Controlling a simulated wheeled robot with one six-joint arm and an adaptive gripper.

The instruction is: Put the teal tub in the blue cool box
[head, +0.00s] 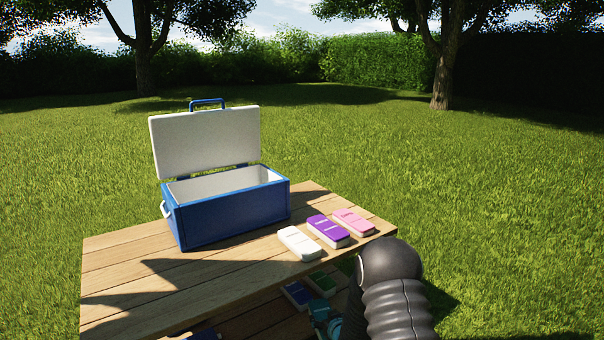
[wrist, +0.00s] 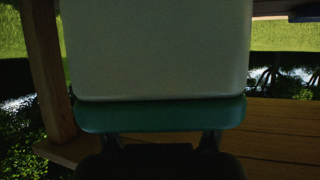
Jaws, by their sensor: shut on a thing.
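The teal tub has a pale body and a teal lid, and fills the middle of the wrist view (wrist: 160,116). My gripper (wrist: 162,140) is shut on it, with finger parts showing at the lid edge. In the head view, a bit of teal (head: 320,312) shows low beside my dark arm, at the lower bench; the arm hides most of that area. The blue cool box (head: 235,214) stands on the table with its lid raised. Its pale inside looks empty where I can see it.
White (head: 299,243), purple (head: 328,231) and pink (head: 353,221) tubs lie on the wooden table (head: 130,258), right of the box. Blue (head: 297,293) and green (head: 321,283) tubs lie below the table edge. The table front left is clear. A wooden post (wrist: 45,70) stands at left in the wrist view.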

